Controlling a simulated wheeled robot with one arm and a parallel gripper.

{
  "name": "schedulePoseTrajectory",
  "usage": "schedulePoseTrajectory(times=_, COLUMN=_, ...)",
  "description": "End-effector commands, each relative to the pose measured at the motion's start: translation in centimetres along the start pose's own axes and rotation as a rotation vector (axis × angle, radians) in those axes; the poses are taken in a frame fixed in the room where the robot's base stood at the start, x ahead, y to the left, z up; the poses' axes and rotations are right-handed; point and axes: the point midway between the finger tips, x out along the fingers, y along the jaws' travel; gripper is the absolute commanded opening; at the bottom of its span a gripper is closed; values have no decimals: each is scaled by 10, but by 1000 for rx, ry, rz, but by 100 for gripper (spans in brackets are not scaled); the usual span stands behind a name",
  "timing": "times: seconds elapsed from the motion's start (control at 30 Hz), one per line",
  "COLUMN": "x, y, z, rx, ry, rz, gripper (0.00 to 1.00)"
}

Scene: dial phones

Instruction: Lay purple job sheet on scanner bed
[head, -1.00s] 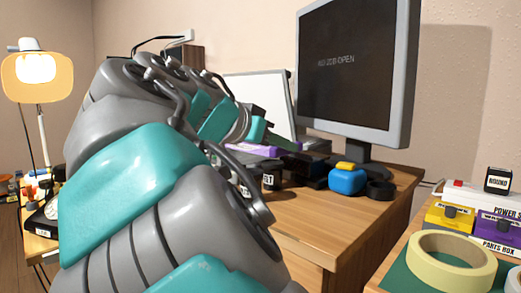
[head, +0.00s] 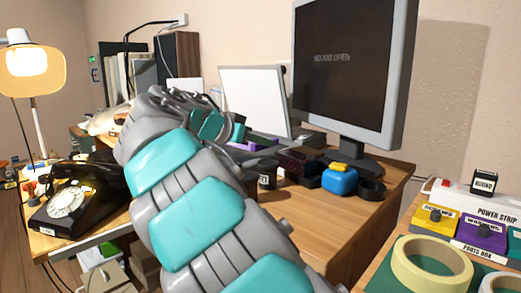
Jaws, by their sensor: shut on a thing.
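The purple job sheet (head: 262,139) shows as a thin strip at the far end of my arm, just in front of the raised white panel. My gripper (head: 241,133) is small and partly hidden by my arm; it is shut on the sheet. The raised white panel (head: 255,103) looks like the scanner's open lid. The scanner bed below it is mostly hidden behind my arm and the sheet, so I cannot tell whether the sheet touches it.
A monitor (head: 350,70) stands right of the panel. A blue-and-yellow object (head: 340,181), a dark cup (head: 267,175) and a black ring (head: 371,191) are on the desk (head: 330,225). A black dial phone (head: 72,203) is at left. Tape (head: 432,265) and parts boxes (head: 484,237) are at right.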

Motion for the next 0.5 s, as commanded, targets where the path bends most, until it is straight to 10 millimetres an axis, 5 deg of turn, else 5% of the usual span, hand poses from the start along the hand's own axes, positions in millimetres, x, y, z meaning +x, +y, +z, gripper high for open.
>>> schedulePoseTrajectory(times=0.17, x=9, y=0, z=24, rx=-1, ry=0, rz=-2, gripper=0)
schedulePoseTrajectory(times=0.5, x=10, y=0, z=26, rx=0, ry=1, rz=-2, gripper=0)
